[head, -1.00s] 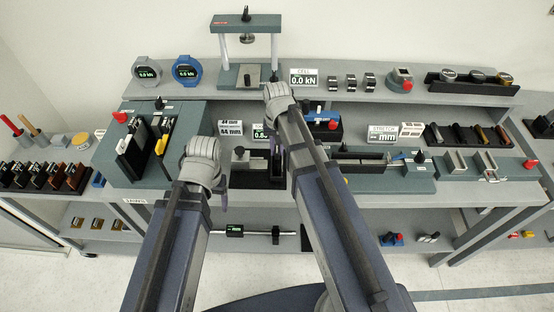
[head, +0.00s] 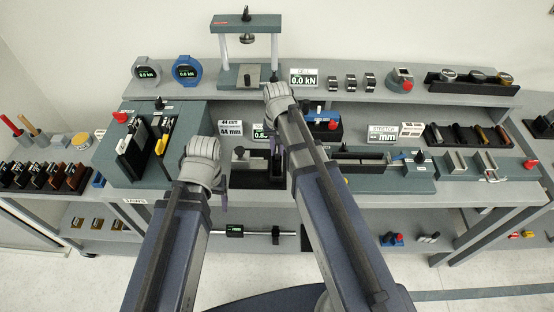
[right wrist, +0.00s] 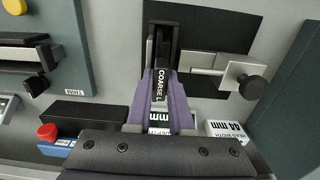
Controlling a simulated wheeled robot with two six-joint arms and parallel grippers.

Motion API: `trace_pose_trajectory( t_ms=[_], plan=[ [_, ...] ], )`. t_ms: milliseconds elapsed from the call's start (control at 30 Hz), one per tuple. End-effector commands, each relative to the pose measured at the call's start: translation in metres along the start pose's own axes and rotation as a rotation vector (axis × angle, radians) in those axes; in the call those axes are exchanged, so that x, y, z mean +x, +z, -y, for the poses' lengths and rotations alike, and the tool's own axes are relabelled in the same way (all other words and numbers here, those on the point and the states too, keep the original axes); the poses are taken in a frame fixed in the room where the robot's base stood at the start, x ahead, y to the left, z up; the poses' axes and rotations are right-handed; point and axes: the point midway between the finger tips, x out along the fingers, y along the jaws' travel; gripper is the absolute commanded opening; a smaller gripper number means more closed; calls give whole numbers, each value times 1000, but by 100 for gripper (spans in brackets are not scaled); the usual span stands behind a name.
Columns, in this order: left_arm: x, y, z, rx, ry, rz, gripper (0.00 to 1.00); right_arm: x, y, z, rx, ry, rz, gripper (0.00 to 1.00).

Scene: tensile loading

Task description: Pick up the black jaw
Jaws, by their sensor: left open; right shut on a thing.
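The black jaw (right wrist: 161,88), marked COARSE, stands between the purple fingers of my right gripper (right wrist: 162,76) in the right wrist view. The fingers are shut on its sides. Its far end is over a dark rectangular block or recess on the grey bench, and I cannot tell whether it touches it. In the head view my right gripper (head: 277,145) is over the dark fixture (head: 245,177) at the bench's middle, and my arm hides most of the jaw. My left gripper (head: 222,197) is open and empty to the left, in front of the bench, its fingers mostly hidden.
A clamp screw with a black knob (right wrist: 252,87) is close right of the jaw. A 44 mm sign (right wrist: 228,130) and a block with a red button (right wrist: 48,132) are nearer the wrist. A green-grey jaw stand (head: 120,170) is left, and a test frame (head: 246,45) is behind.

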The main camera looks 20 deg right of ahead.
Motion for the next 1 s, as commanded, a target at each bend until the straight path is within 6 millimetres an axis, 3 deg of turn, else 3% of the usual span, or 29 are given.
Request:
trace_pose_trajectory(
  t_ms=[567, 1000],
  plan=[
    [-11, 1, 1, 0, 0, 0, 71, -11, 0, 0, 0, 0, 0, 0],
    [-65, 4, 6, 2, 0, 0, 71, -66, 0, 0, 0, 0, 0, 0]
  ],
)
